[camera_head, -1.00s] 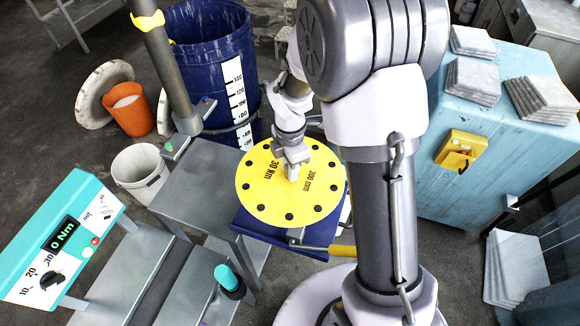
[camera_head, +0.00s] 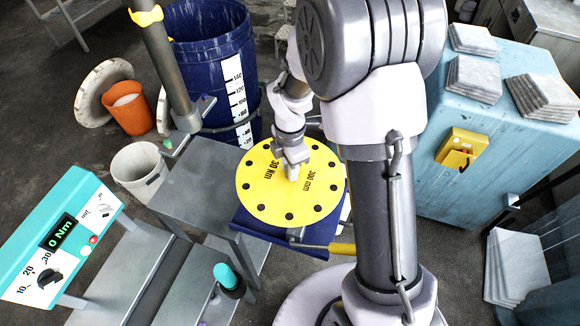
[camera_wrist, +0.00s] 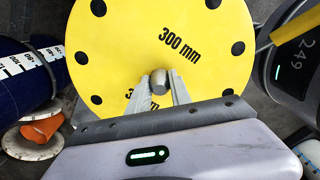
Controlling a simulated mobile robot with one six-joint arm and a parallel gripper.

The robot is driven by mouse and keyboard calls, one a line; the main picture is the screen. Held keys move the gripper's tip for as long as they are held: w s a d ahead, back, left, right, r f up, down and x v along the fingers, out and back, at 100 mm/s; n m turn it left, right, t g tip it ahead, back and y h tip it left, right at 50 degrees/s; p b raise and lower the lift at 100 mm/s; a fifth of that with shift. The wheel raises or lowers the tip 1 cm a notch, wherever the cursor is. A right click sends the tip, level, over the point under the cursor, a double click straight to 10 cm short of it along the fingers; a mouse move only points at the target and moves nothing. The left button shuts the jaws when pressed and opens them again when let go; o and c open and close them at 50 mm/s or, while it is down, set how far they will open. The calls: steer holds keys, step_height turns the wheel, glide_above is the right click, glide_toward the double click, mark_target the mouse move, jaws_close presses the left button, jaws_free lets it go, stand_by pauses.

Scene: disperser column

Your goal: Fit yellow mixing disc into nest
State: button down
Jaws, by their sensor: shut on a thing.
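My gripper (camera_head: 293,168) is over the disc's middle and shut on a small grey knob. The wrist view shows the disc (camera_wrist: 205,70) and my gripper's fingers (camera_wrist: 160,88) on either side of the rounded knob (camera_wrist: 160,82). I cannot tell whether the disc touches the support. No nest can be clearly made out.
A blue drum (camera_head: 215,60) with a white scale stands behind, beside a grey column (camera_head: 165,70). A grey bench (camera_head: 195,185) and a teal torque panel reading 0 Nm (camera_head: 60,235) are at left. A light blue cabinet (camera_head: 500,130) with stacked tiles is at right.

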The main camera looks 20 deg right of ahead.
steer(key=shift+f, duration=0.1)
steer(key=c, duration=1.1)
jaws_free()
step_height(320, 180, up, 17)
steer(key=p, duration=0.5)
steer(key=shift+r, duration=0.2)
steer(key=s+a+f+m+t+y+b, duration=0.1)
steer(key=s+a+f+m+t+b, duration=0.1)
steer(key=s+m+b, duration=0.5)
steer(key=s+a+f+m+t+y+b, duration=0.1)
steer(key=s+a+m+t+b, duration=0.1)
steer(key=s+m+b, duration=0.6)
steer(key=s+m+t, duration=0.1)
steer(key=s+m, duration=0.3)
steer(key=m, duration=0.5)
steer(key=shift+f+t, duration=0.35)
steer(key=shift+t, duration=0.05)
